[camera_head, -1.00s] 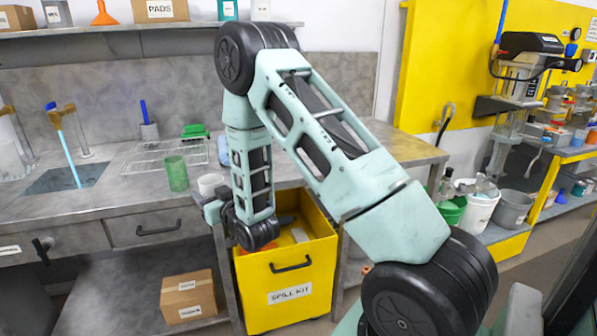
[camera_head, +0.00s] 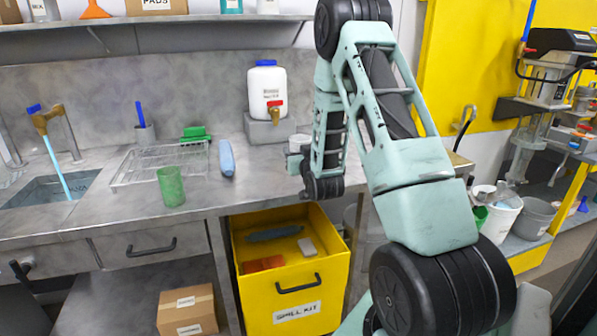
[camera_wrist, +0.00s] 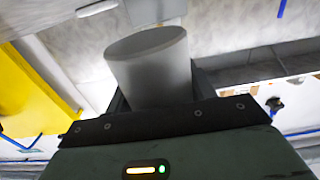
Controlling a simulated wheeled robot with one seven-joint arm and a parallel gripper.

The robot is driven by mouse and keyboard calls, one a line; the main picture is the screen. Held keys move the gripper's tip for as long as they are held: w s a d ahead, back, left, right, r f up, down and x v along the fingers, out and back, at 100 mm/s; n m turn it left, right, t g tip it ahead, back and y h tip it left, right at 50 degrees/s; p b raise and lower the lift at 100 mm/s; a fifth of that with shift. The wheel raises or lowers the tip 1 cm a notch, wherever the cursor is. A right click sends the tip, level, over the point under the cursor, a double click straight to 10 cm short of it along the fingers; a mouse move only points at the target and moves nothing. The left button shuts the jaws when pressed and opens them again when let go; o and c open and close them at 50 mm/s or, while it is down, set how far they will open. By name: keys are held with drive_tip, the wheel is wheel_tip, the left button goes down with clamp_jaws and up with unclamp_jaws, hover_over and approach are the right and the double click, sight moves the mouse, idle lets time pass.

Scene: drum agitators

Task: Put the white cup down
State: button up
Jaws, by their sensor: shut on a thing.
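The white cup (camera_wrist: 150,65) is held in my gripper (camera_wrist: 155,92) in the wrist view, its rim toward the camera's far side. My arm hides part of the gripper.
The grey counter (camera_head: 100,215) holds a green cup (camera_head: 171,187), a wire rack (camera_head: 150,165), a blue object (camera_head: 227,158) and a white jug (camera_head: 268,88) with a tap. An open yellow spill kit drawer (camera_head: 297,291) stands below.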

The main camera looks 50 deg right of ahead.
drive_tip(key=shift+f, duration=2.75)
drive_tip(key=shift+f, duration=0.2)
drive_tip(key=o, duration=1)
drive_tip(key=shift+r, duration=0.1)
drive_tip(key=shift+c, duration=0.2)
drive_tip(key=shift+r+p, duration=0.25)
drive_tip(key=shift+p, duration=0.1)
drive_tip(key=p+v, duration=0.3)
drive_tip(key=v, duration=0.9)
